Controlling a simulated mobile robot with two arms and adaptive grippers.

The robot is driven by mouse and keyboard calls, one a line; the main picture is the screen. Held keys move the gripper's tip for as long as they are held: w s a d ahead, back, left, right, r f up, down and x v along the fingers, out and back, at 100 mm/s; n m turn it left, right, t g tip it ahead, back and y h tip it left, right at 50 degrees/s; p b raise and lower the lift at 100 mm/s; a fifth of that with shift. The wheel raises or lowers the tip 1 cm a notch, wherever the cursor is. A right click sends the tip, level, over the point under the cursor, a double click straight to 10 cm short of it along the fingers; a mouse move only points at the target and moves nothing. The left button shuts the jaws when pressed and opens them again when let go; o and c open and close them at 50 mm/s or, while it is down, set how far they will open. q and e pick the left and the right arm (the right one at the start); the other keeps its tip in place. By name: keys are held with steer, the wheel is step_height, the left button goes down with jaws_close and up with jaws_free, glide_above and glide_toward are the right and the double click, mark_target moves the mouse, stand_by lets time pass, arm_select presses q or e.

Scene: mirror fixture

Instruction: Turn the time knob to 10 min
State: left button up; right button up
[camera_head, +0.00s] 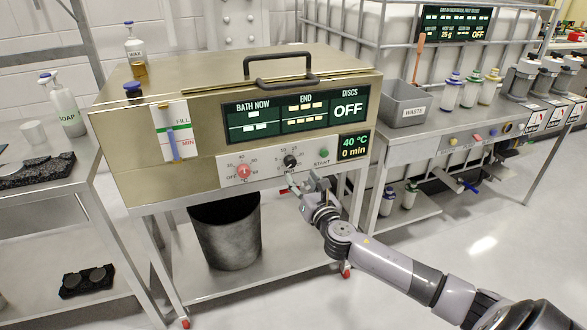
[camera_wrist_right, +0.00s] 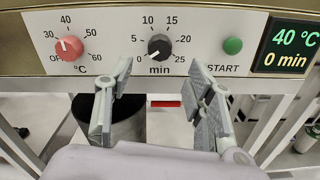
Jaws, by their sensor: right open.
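The time knob (camera_head: 290,161) is a black dial marked "min" on the white panel of the metal bath unit. In the right wrist view the time knob (camera_wrist_right: 160,47) has its white mark pointing lower left, at 0. The small display (camera_wrist_right: 289,48) reads 40 °C and 0 min. A red temperature knob (camera_wrist_right: 69,47) is to its left and a green START button (camera_wrist_right: 232,45) to its right. My right gripper (camera_head: 302,182) is just below the panel. In the wrist view my right gripper (camera_wrist_right: 160,95) is open and empty, its fingers apart below the knob. My left gripper is not in view.
The bath unit (camera_head: 150,180) stands on a metal frame with a dark bin (camera_head: 228,235) beneath. A side table (camera_head: 60,175) with a soap bottle (camera_head: 66,108) is at left. A grey waste bin (camera_head: 403,102) and several bottles stand on the right bench (camera_head: 400,150). The floor in front is clear.

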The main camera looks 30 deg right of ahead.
mark_target(292, 164)
steer(key=x, duration=0.6)
steer(key=shift+w+f+b, duration=0.1)
steer(key=shift+b, duration=0.25)
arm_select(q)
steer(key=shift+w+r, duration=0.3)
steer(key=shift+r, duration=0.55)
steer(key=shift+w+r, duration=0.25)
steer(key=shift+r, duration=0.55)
arm_select(e)
steer(key=shift+w+d, duration=0.1)
steer(key=shift+w, duration=0.45)
steer(key=shift+c, duration=0.4)
steer(key=c, duration=1.1)
